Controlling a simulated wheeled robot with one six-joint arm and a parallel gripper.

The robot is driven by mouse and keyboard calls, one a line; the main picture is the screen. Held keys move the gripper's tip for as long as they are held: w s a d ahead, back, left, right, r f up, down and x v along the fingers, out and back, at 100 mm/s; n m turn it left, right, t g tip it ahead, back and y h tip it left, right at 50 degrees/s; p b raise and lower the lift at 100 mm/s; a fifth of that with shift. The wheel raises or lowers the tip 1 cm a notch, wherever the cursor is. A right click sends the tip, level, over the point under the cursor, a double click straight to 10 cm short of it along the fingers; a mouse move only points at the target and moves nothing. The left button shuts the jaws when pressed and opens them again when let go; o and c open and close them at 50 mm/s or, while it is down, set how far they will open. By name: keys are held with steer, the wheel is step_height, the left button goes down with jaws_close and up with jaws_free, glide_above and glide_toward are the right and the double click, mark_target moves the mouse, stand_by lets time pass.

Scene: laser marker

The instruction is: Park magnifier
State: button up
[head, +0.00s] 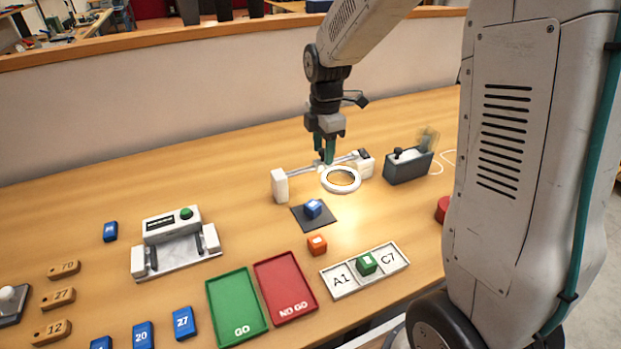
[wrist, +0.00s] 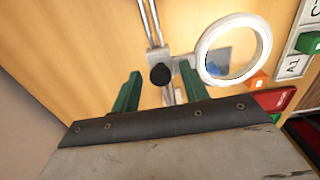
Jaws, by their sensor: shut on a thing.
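The magnifier is a white ring lens (head: 345,190) on a carriage that rides a rail (head: 305,171) between two white end blocks. The ring is toward the right end of the rail. It shows large in the wrist view (wrist: 204,52), with a blue patch visible through the lens. My gripper (head: 328,161) is at the carriage, just behind the ring. In the wrist view its green fingers (wrist: 160,72) stand on both sides of a black knob (wrist: 160,76) on the carriage and are shut on it. The exact finger contact is hard to see.
A blue cube (head: 312,208) sits on a dark pad (head: 325,222) in front of the rail. An orange cube (head: 317,245), green GO tray (head: 237,308), red NO GO tray (head: 285,288) and A1/C7 holder (head: 343,283) are nearer. A dark box (head: 408,169) stands right.

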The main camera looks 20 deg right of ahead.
mark_target(339, 161)
steer(key=shift+s+d+f, duration=0.1)
steer(key=shift+d+f, duration=0.15)
steer(key=shift+d, duration=0.5)
steer(key=shift+s+d+f, duration=0.1)
steer(key=shift+d+f, duration=0.15)
steer(key=shift+d, duration=0.45)
steer(key=shift+s+d+f, duration=0.1)
steer(key=shift+d+f, duration=0.15)
steer(key=shift+d, duration=0.5)
steer(key=o, duration=0.3)
steer(key=shift+o, duration=0.2)
step_height(339, 161, up, 7)
steer(key=shift+w, duration=0.3)
